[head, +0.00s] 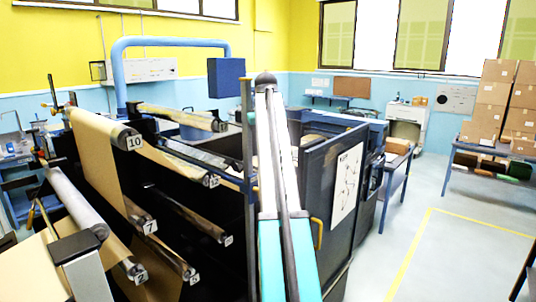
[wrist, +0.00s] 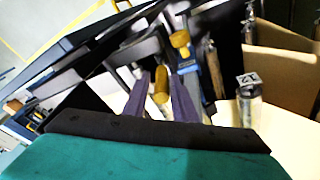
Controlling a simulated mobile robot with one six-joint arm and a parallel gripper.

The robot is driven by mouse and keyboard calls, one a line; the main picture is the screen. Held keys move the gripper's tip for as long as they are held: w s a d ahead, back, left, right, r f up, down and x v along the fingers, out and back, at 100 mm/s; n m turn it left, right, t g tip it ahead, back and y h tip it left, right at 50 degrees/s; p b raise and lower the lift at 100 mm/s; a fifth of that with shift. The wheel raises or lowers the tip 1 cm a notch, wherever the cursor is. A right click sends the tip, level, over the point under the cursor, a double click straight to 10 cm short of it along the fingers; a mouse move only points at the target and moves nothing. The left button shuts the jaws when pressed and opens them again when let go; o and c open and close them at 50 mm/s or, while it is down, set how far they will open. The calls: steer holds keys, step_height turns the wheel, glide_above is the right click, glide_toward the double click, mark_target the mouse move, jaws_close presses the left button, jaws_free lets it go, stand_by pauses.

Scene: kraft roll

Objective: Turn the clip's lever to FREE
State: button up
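In the wrist view, a yellow, rounded handle (wrist: 161,84) shows between the two purple-grey fingers of my gripper (wrist: 160,76). The fingers stand apart, with what looks like a narrow gap on each side of the handle; I cannot tell how deep it sits between them. Just beyond is a blue and dark fitting (wrist: 187,66) with a second yellow knob (wrist: 181,40). Which of these is the clip's lever is unclear, and no FREE marking is readable. In the head view my teal arm crosses the middle, and my gripper is not distinguishable.
Kraft paper rolls on numbered bars, such as 10 (head: 134,142) and 7 (head: 150,226), fill the machine at left. A dark door panel (head: 318,200) stands right of my arm. Clear floor (head: 450,255) with yellow lines and a table of boxes (head: 492,105) lie further right.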

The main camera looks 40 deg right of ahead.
steer(key=shift+s+a+r, duration=0.1)
steer(key=shift+a+r, duration=0.05)
steer(key=shift+r, duration=0.35)
